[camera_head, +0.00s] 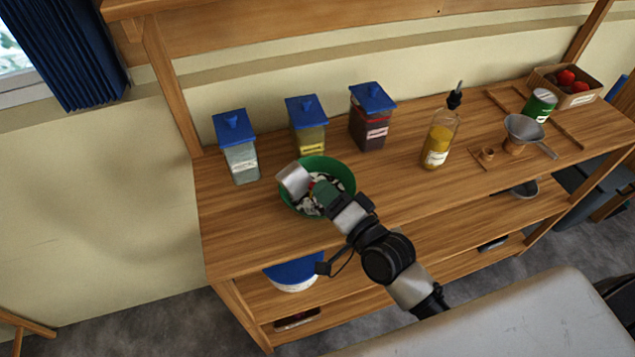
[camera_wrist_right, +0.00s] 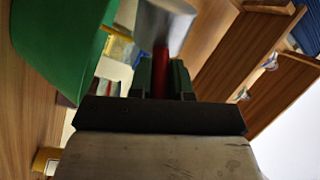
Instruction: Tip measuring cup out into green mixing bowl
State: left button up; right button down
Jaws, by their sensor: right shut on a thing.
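The green mixing bowl (camera_head: 345,174) stands on the wooden bench top, left of its middle, with black and white bits inside. My right gripper (camera_head: 327,195) is over the bowl, shut on the red handle of the metal measuring cup (camera_head: 293,179). The cup is tilted, over the bowl's left rim. I cannot tell what is left in it. In the right wrist view the cup (camera_wrist_right: 165,20) shows beyond the green fingers (camera_wrist_right: 162,76), with the red handle between them; the bowl (camera_wrist_right: 62,45) is at upper left. My left gripper is not in view.
Behind the bowl stand several blue-lidded jars (camera_head: 237,150). An oil bottle (camera_head: 438,142) stands right of the bowl. Further right are a funnel (camera_head: 524,130), a green can (camera_head: 540,104) and a box (camera_head: 578,95) with red items. The bench between bowl and bottle is clear.

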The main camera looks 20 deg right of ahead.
jog(key=shift+w+d+r+m+b, duration=0.1)
jog(key=shift+w+d+m+b, duration=0.15)
jog(key=shift+d+m, duration=0.4)
jog(key=shift+w+d+m+h+p, duration=0.15)
jog(key=shift+m+p, duration=0.1)
jog(key=shift+m, duration=0.55)
jog(key=shift+d+m+h+p, duration=0.1)
jog(key=shift+d+m+p, duration=0.15)
jog(key=shift+m, duration=0.5)
jog(key=shift+w+d+m+h+p, duration=0.1)
jog(key=shift+m+p, duration=0.2)
jog(key=shift+m, duration=0.5)
dwell(1.3)
